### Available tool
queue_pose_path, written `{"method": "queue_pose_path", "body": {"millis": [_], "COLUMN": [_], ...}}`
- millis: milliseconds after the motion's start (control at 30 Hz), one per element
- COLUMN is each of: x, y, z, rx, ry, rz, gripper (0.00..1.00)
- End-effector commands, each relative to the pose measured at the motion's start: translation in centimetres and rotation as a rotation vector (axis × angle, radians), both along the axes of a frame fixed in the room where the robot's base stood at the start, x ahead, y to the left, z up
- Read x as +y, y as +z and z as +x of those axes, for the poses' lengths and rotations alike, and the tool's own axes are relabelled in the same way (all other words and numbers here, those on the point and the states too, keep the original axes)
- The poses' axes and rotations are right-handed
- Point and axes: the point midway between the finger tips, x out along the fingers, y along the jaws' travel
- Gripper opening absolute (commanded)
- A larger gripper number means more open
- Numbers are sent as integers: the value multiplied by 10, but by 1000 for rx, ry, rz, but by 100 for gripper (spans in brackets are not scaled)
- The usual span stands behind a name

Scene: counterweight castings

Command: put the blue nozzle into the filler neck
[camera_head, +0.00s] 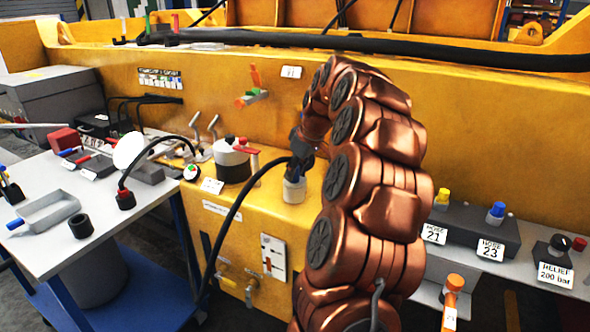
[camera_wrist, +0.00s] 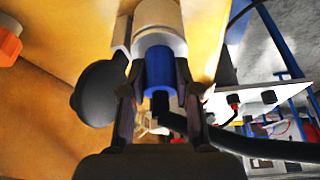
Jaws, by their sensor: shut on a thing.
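My gripper (camera_wrist: 158,98) is shut on the blue nozzle (camera_wrist: 160,67) in the wrist view, with one finger on each side. The pale cylindrical filler neck (camera_wrist: 158,18) lies directly beyond the nozzle, in line with it. The nozzle's far end meets the neck; how deep it sits inside I cannot tell. A round black cap (camera_wrist: 97,93) is beside the neck on the left. In the head view my gripper (camera_head: 300,153) is right above the filler neck (camera_head: 294,189) on the yellow housing.
A black hose (camera_head: 232,215) curves from the gripper down the housing's front. A tool-covered table (camera_head: 50,255) is at left. Hose blocks (camera_head: 468,228) line the ledge at right.

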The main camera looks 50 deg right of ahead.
Motion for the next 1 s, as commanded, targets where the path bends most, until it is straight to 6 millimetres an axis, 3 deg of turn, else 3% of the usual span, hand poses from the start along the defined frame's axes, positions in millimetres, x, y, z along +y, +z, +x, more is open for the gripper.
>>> {"method": "queue_pose_path", "body": {"millis": [233, 267, 533, 833, 1000], "x": [0, 0, 0, 0, -1], "y": [-5, -5, -5, -4, 8], "z": [0, 0, 0, 0, -4], "rx": [-1, -1, 0, 0, -2], "ry": [0, 0, 0, 0, -1], "rz": [-1, -1, 0, 0, -3], "gripper": [0, 33, 60, 60, 60]}}
